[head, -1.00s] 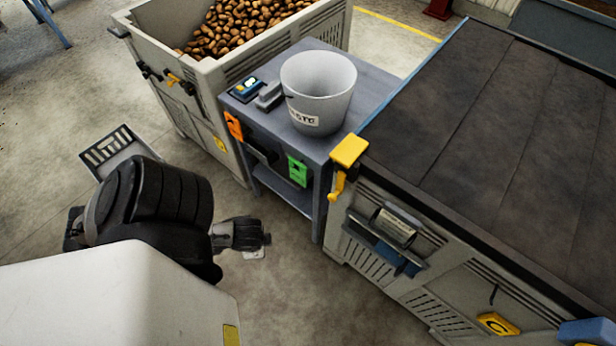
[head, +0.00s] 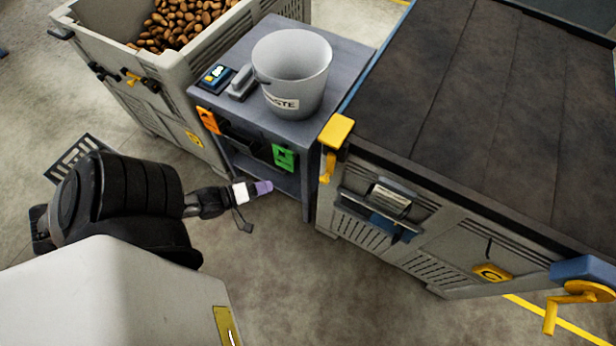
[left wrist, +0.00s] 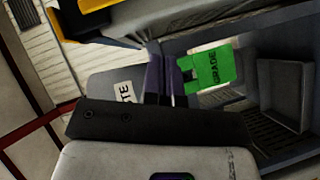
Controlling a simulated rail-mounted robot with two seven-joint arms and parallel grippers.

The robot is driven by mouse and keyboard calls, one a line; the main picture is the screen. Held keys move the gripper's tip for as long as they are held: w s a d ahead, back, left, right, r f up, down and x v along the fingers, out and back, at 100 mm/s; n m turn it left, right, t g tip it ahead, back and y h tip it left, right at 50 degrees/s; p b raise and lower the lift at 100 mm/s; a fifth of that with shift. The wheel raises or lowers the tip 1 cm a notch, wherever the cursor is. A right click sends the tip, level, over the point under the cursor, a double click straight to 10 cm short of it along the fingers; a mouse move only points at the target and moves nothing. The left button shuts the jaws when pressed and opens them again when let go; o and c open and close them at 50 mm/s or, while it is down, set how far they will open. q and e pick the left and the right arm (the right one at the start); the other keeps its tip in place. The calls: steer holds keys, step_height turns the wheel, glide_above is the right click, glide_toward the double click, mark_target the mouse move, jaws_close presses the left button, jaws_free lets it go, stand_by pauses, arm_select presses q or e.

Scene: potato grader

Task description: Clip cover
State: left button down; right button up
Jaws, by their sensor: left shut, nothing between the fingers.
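My left gripper (head: 265,188) is shut and empty, its pale purple fingertips in front of the grey side table's lower shelf. In the left wrist view its fingers (left wrist: 166,75) are together, with the green tag (left wrist: 212,68) appearing just beside them; I cannot tell whether they touch. The green tag also hangs on the table front in the head view (head: 284,157). The grader (head: 350,225) has a wide dark top (head: 450,110), a yellow corner piece (head: 336,132) and a yellow plate marked C (head: 491,273). I cannot tell which part is the cover or clip. My right gripper is out of view.
A white waste bucket (head: 290,65) stands on the grey table (head: 238,45). A blue device (head: 217,77) and an orange tag (head: 208,120) are at its left. A potato crate (head: 187,55) stands behind left. A yellow crank (head: 560,305) juts out lower right. Floor in front is clear.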

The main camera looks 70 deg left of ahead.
arm_select(q)
step_height(320, 180, up, 2)
steer(key=n, duration=0.1)
steer(key=n+t, duration=0.1)
steer(key=shift+w+d+n, duration=0.15)
steer(key=shift+n, duration=0.25)
steer(key=shift+w, duration=0.1)
steer(key=b, duration=0.1)
glide_toward(327, 170)
steer(key=a+f, duration=0.2)
steer(key=a, duration=0.1)
steer(key=w+d, duration=0.1)
steer(key=w, duration=0.1)
steer(key=w+d, duration=0.2)
steer(key=shift+w+d+f+b, duration=0.1)
steer(key=shift+d+b, duration=0.1)
steer(key=shift+b, duration=0.15)
steer(key=shift+w+d+f+n+t, duration=0.2)
steer(key=shift+n+t, duration=0.1)
steer(key=shift+t, duration=0.1)
